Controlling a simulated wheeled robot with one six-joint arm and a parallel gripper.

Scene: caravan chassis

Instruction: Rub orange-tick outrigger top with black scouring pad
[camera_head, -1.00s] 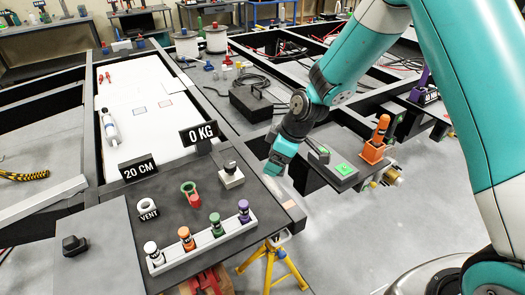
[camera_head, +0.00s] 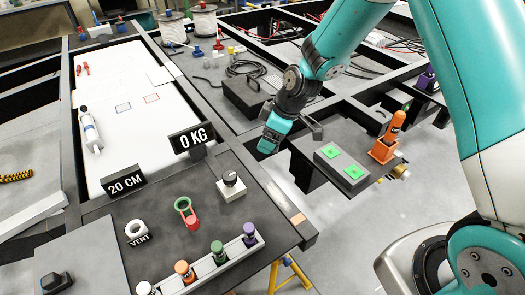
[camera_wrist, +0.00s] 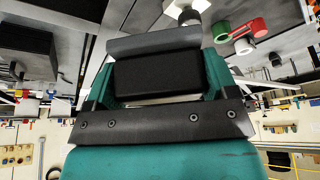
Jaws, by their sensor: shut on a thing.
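My gripper (camera_head: 296,129) is shut on a dark block, the black scouring pad (camera_head: 312,128). In the wrist view the pad (camera_wrist: 157,75) fills the space between the teal jaws, with a grey strip along its far edge. The orange-tick outrigger (camera_head: 315,180) projects from the chassis, below and right of my gripper. A grey plate (camera_head: 343,167) on it carries two green squares with small marks, both uncovered. An orange marker in an orange holder (camera_head: 383,151) stands at its outer end. The pad appears just above the plate's inner end; contact cannot be told.
A tray of coloured bottles (camera_head: 210,265), a black knob on a white block (camera_head: 231,187) and a 0 KG sign (camera_head: 193,138) are on the near deck. A black box (camera_head: 248,96) lies behind my gripper. Another outrigger has a purple marker (camera_head: 427,80).

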